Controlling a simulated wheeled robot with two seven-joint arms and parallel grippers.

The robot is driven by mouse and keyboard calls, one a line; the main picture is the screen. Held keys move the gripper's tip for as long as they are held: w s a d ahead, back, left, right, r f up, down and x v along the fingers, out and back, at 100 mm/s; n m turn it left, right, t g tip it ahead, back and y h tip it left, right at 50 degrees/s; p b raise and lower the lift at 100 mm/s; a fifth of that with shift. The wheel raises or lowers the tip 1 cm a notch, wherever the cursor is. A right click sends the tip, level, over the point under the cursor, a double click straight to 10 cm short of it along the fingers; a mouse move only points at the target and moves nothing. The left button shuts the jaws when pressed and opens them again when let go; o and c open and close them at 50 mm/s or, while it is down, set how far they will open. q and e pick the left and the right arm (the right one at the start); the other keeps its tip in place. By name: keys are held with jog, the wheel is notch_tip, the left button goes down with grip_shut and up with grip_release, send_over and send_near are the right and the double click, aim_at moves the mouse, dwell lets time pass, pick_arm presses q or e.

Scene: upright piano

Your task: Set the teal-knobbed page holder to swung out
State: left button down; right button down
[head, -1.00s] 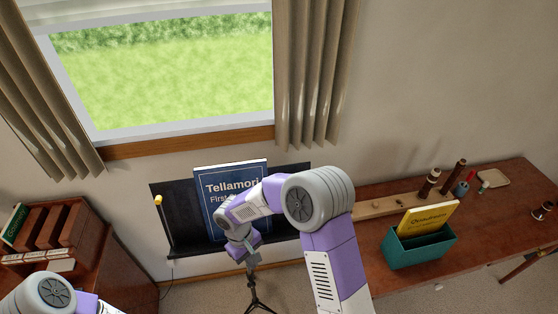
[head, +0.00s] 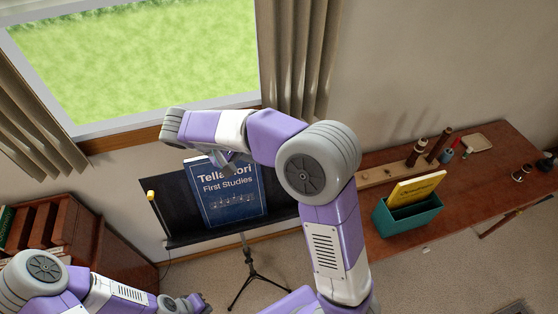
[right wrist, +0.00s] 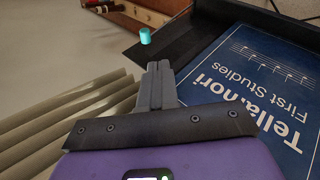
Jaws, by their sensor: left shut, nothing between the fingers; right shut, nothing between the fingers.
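The teal knob (right wrist: 145,36) of the page holder shows in the right wrist view, just past my fingertips and a little to their left. The holder's arm is hard to make out against the dark music stand (right wrist: 190,32). In the head view my right arm covers the right part of the stand (head: 180,222), so the teal knob is hidden there. My right gripper (right wrist: 158,66) is shut and empty, apart from the knob, beside the blue "Tellamori First Studies" book (right wrist: 255,75). My left gripper (head: 202,302) is shut and empty, low in the head view.
A yellow-knobbed holder (head: 151,195) stands at the stand's left end. A wooden cabinet (head: 85,235) is at left. The desk (head: 470,180) at right bears a teal box (head: 408,222) with a yellow book. Curtains (head: 300,55) hang by the window.

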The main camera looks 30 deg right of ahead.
pick_arm(q)
jog(key=shift+r, duration=0.1)
pick_arm(e)
jog(key=d+r+x, duration=0.1)
jog(key=x, duration=0.7)
jog(key=shift+s, duration=0.35)
pick_arm(q)
jog(key=shift+d+r, duration=0.1)
pick_arm(e)
jog(key=shift+d+r, duration=0.15)
